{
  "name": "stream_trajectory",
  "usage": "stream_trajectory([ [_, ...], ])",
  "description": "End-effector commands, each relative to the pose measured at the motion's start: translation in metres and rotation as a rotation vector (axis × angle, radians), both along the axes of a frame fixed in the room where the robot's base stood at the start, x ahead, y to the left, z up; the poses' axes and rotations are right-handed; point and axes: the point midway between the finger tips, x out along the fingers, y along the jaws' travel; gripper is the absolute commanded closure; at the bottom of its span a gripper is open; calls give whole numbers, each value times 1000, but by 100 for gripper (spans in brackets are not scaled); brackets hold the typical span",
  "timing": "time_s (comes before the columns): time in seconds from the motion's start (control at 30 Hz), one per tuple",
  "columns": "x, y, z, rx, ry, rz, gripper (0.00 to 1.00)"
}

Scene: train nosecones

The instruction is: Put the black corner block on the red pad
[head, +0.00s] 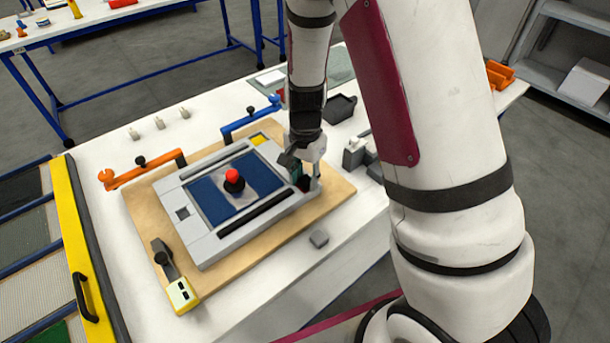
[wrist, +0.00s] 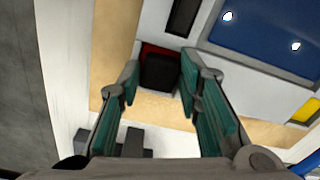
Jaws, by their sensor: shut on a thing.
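The black corner block (wrist: 160,73) is between the green-padded fingertips of my gripper (wrist: 159,72) in the wrist view. In the head view, my gripper (head: 305,180) points down at the right corner of the grey panel fixture (head: 208,248), with the dark block partly hidden between its fingers. The red pad (wrist: 153,48) shows as a thin red strip along the block's far edge in the wrist view; the block covers the rest. The block lines up over most of the pad. I cannot tell whether it touches it.
The fixture, with blue panels and a red knob (head: 233,180), lies on a wooden board (head: 145,205). Orange (head: 135,175) and blue (head: 248,120) clamps sit at its edges.

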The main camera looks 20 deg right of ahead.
Motion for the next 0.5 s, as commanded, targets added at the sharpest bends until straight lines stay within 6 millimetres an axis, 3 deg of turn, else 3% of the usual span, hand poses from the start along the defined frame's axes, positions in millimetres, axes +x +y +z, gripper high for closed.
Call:
stream_trajectory([
  [0.33, -1, 0, -13, -3, 6, -1, 92],
  [0.37, -2, 0, -14, -3, 6, -1, 63],
  [0.4, -2, 0, -14, -3, 6, -1, 54],
  [0.43, -2, 0, -14, -2, 7, -1, 47],
  [0.5, -2, 0, -14, -2, 7, -1, 47],
])
